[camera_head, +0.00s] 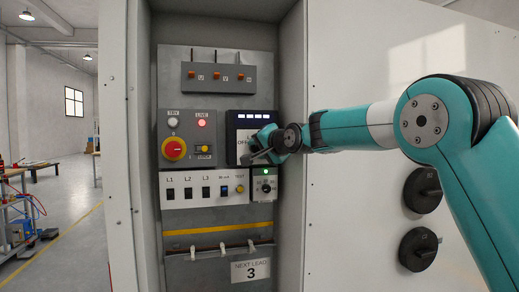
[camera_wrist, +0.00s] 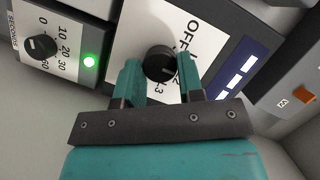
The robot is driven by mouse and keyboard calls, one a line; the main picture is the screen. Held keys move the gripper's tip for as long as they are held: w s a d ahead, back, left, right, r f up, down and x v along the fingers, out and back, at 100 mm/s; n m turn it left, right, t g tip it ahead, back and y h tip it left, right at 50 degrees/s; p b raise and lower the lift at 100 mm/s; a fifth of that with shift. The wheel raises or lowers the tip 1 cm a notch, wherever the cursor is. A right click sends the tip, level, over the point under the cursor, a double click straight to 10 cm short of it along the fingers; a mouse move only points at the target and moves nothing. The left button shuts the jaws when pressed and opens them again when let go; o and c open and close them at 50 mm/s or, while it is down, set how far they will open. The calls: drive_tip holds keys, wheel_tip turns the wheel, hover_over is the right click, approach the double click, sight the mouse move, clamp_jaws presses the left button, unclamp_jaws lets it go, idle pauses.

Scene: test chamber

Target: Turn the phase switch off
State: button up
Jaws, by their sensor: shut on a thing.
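The phase switch is a black round knob (camera_wrist: 158,62) on a white plate (camera_wrist: 130,25) marked OFF, L2 and L3 in the wrist view. My gripper (camera_wrist: 160,76) has one teal finger on each side of the knob and is shut on it. Which mark the knob points to I cannot tell, as its pointer does not show clearly. In the head view my gripper (camera_head: 262,148) is in front of the switch panel (camera_head: 240,131) in the cabinet and hides the knob and most of the marks.
Below the switch is a timer dial (camera_wrist: 40,46) with a lit green lamp (camera_wrist: 89,61). To the left are a red stop button (camera_head: 174,149), a lit red LIVE lamp (camera_head: 201,123) and a row of switches (camera_head: 205,190). Cabinet side walls (camera_head: 291,80) stand close to my arm.

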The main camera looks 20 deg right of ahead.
drive_tip(key=n+g+h, duration=0.1)
drive_tip(key=n+h, duration=0.1)
drive_tip(key=n, duration=0.3)
drive_tip(key=shift+a+r, duration=0.1)
drive_tip(key=shift+a, duration=0.05)
drive_tip(key=n+h, duration=0.3)
drive_tip(key=n, duration=0.1)
drive_tip(key=shift+a+p, duration=0.15)
drive_tip(key=shift+p, duration=0.25)
drive_tip(key=shift+n, duration=0.4)
drive_tip(key=o, duration=0.9)
drive_tip(key=shift+r, duration=0.1)
drive_tip(key=b+v, duration=0.2)
drive_tip(key=v, duration=0.3)
drive_tip(key=b+v, duration=0.2)
drive_tip(key=v, duration=0.4)
drive_tip(key=b+v, duration=0.2)
drive_tip(key=v, duration=0.4)
drive_tip(key=shift+s+a+r+b, duration=0.1)
drive_tip(key=shift+a+r+b, duration=0.1)
drive_tip(key=shift+a+b, duration=0.1)
